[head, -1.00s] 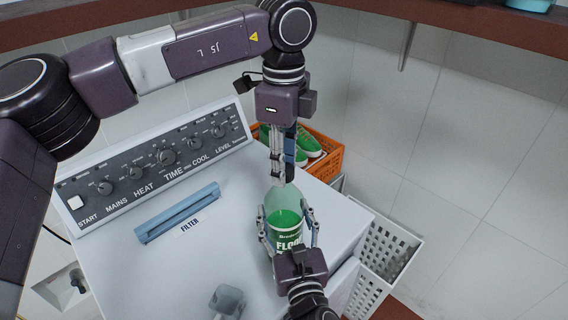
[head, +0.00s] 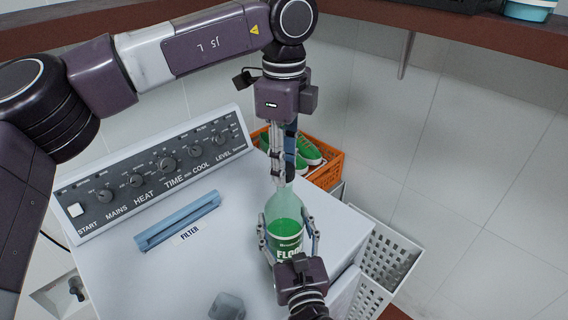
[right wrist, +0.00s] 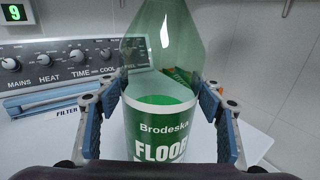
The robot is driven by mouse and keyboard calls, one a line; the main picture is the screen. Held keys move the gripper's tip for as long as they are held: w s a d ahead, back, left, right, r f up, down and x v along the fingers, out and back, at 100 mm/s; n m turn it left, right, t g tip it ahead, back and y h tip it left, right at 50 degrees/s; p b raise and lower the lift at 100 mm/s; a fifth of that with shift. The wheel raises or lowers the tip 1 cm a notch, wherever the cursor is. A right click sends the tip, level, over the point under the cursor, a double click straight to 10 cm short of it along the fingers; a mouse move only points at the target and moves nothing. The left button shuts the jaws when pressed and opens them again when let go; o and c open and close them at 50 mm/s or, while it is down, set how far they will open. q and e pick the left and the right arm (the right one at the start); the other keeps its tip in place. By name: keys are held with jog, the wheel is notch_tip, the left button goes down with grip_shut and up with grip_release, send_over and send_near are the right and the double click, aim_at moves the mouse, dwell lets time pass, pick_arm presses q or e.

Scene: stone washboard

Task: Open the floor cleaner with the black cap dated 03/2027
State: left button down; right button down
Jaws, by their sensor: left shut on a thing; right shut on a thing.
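The floor cleaner bottle (head: 287,229) is clear green with a green and white label, and stands upright on the white machine top. My right gripper (head: 289,232) is shut around the body of the bottle from the near side. In the right wrist view its blue pads press on both sides of the bottle (right wrist: 160,60), whose label reads "Brodeska FLOOR". My left gripper (head: 280,178) points down from above and is shut at the top of the bottle. Its fingers hide the cap, so the cap's colour and any date cannot be seen.
The white machine (head: 130,265) has a control panel (head: 150,170) at the back and a blue filter handle (head: 178,221). An orange crate (head: 328,174) with green shoes and a white basket (head: 388,262) stand to the right.

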pick_arm(q)
jog(key=shift+r, duration=0.1)
pick_arm(e)
jog(key=shift+r, duration=0.1)
pick_arm(q)
jog(key=shift+r, duration=1.95)
pick_arm(e)
jog(key=c, duration=0.5)
grip_release()
jog(key=shift+s+d, duration=0.1)
jog(key=shift+s, duration=0.25)
jog(key=v, duration=1.1)
